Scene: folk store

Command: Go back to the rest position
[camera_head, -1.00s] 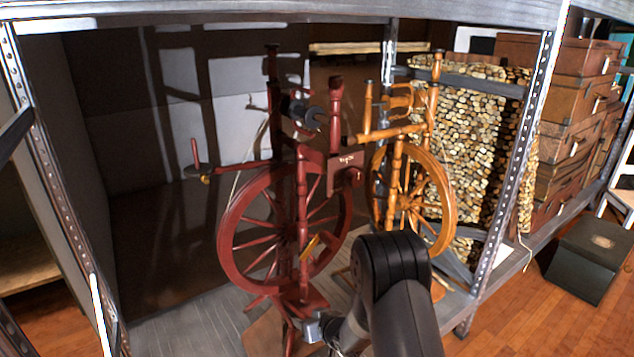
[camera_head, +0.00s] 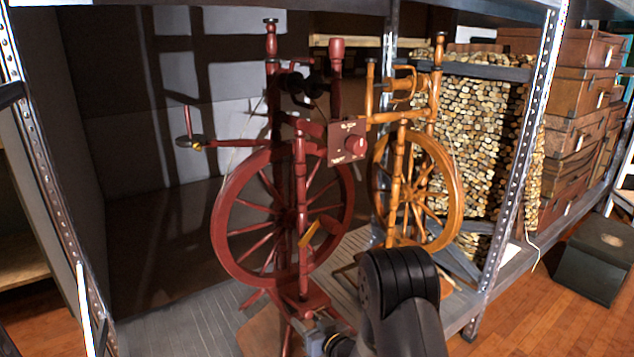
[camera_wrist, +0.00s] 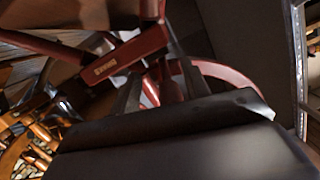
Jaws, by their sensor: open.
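My gripper (camera_wrist: 158,85) shows in the wrist view as two dark fingers spread apart, with nothing seen between them. Beyond the fingers are red parts of a dark red spinning wheel (camera_wrist: 128,58). In the head view my black arm rises at the bottom centre, and its wrist end is low, by the foot of the red spinning wheel (camera_head: 301,200). The fingers do not show clearly there. I cannot tell whether the gripper touches the wheel. The red spinning wheel stands upright on the shelf.
An orange-brown spinning wheel (camera_head: 408,190) stands just right of the red one. Metal shelf posts (camera_head: 517,150) frame the bay. Stacked brown suitcases (camera_head: 580,110), a log-patterned panel (camera_head: 470,130) and a dark green box (camera_head: 597,260) are at right. Wooden floor (camera_head: 540,315) lies in front.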

